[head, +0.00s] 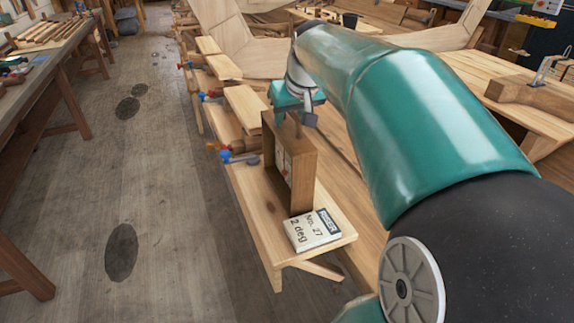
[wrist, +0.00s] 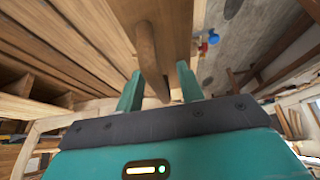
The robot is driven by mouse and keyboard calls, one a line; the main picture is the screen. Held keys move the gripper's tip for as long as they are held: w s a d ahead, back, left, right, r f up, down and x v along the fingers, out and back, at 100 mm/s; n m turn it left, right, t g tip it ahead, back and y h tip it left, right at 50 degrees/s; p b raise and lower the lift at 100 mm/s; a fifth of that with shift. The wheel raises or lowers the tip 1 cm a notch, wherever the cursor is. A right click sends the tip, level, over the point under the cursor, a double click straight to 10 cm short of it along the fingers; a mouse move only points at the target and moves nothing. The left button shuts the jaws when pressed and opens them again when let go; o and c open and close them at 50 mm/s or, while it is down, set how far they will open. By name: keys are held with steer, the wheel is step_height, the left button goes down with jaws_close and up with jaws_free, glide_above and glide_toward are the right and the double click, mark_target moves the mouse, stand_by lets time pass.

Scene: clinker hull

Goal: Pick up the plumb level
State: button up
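The plumb level appears to be the upright brown wooden case (head: 302,178) on the end of a pale bench in the head view. A thin wooden handle rises from its top, just under my gripper (head: 298,108). In the wrist view the tapered wooden handle (wrist: 147,50) reaches between the two teal fingers of my gripper (wrist: 159,70). The fingers are apart, with a gap showing on the right of the handle; contact on the left cannot be told. The case's front holds a pale panel, seen at an angle.
A white block marked "No. 27, 2 deg" (head: 313,231) lies on the bench end (head: 262,215), close to the case. Clamps with blue and red parts (head: 238,156) line the bench's left edge. Curved hull planks (head: 235,40) stand behind. The floor (head: 150,180) at left is open.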

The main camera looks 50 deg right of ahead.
steer(key=shift+w+d+f, duration=0.1)
steer(key=shift+w+f, duration=0.15)
steer(key=shift+f, duration=0.3)
jaws_close()
steer(key=shift+r, duration=0.1)
stand_by(0.9)
